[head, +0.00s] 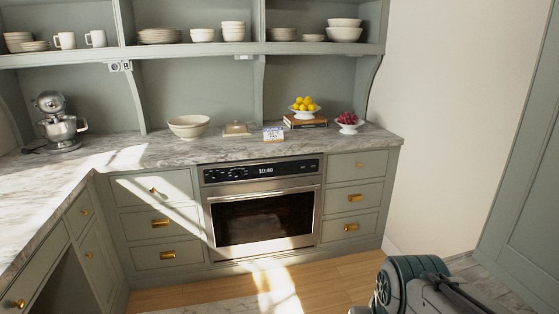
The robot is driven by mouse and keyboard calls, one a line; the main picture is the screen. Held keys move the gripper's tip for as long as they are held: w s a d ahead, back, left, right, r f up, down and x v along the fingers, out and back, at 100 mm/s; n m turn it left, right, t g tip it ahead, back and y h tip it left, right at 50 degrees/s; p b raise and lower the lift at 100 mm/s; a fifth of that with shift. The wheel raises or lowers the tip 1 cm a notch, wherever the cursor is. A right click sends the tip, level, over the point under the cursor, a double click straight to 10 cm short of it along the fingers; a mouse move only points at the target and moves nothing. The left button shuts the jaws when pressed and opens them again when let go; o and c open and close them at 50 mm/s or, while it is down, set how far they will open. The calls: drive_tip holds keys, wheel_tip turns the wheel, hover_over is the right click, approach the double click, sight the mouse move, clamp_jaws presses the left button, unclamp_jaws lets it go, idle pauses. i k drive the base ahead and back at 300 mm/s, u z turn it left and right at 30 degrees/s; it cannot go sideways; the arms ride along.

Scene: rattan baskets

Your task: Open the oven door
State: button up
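The oven (262,206) is built into the lower cabinets under the counter. Its front is stainless steel with a dark glass window, and a black control panel (262,170) above shows a lit clock. The oven door (263,240) is shut. A horizontal bar handle (263,194) runs along the door's top edge. Part of my arm shows at the bottom right, well apart from the oven and lower in the picture. My gripper's fingertips are not visible.
Drawers with brass pulls (355,197) flank the oven. The marble counter (215,146) holds a mixer (61,124), a bowl (188,127) and fruit dishes. Clear wooden floor (330,285) lies in front of the oven. A white wall (425,120) stands to the right.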

sight(213, 198)
drive_tip(key=u, duration=0.2)
drive_tip(key=i, duration=2.2)
drive_tip(key=u, duration=0.3)
